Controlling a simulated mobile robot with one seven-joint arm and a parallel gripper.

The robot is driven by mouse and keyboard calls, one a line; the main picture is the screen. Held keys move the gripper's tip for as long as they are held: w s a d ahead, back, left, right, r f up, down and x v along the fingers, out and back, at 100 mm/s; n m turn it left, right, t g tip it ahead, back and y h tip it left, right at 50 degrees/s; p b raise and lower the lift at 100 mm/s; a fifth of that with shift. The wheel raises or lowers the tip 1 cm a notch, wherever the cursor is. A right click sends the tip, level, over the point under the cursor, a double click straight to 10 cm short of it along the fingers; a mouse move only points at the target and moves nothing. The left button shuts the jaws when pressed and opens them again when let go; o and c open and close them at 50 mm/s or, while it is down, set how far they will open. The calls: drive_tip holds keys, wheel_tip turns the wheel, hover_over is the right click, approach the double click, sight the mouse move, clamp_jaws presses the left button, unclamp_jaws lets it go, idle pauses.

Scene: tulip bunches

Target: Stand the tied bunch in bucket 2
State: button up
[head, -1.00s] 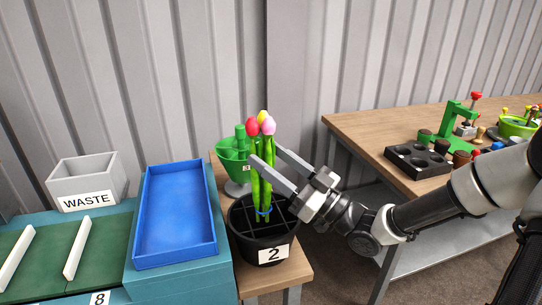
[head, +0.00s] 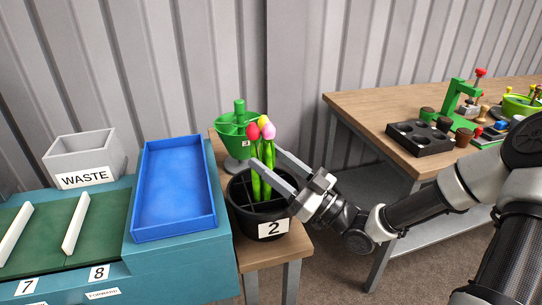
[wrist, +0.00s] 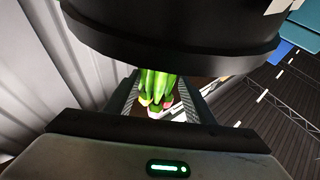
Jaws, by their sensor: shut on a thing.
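The tied bunch (head: 268,150) of tulips has green stems and red, yellow and pink heads. It stands about upright with its lower stems inside bucket 2 (head: 246,222), a black divided bucket labelled 2. My gripper (head: 265,160) reaches in from the right, shut on the bunch over the bucket. In the wrist view the bunch (wrist: 157,85) lies between my two fingers, and the dark bucket wall (wrist: 170,45) fills the top. The tie and stem ends are hidden. I cannot tell whether the stems touch the bucket floor.
A blue tray (head: 175,234) and a grey waste bin (head: 70,160) are at left. A wooden bench (head: 365,115) with a black holed block (head: 418,138) and a green press (head: 455,97) is at right.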

drive_tip(key=o, duration=1.2)
drive_tip(key=shift+c, duration=0.2)
drive_tip(key=r+v, duration=0.1)
drive_tip(key=v, duration=0.7)
drive_tip(key=shift+s+d+r, duration=0.2)
drive_tip(key=shift+d+r, duration=0.05)
drive_tip(key=shift+d, duration=0.15)
drive_tip(key=shift+r, duration=0.15)
idle(0.3)
drive_tip(key=shift+s+d+r+p, duration=0.55)
drive_tip(key=shift+d+r+p, duration=0.2)
drive_tip(key=shift+r+p, duration=0.1)
drive_tip(key=shift+s+d+r+p, duration=0.5)
drive_tip(key=shift+d+r+p, duration=0.25)
drive_tip(key=shift+d+p, duration=0.1)
drive_tip(key=shift+a, duration=0.1)
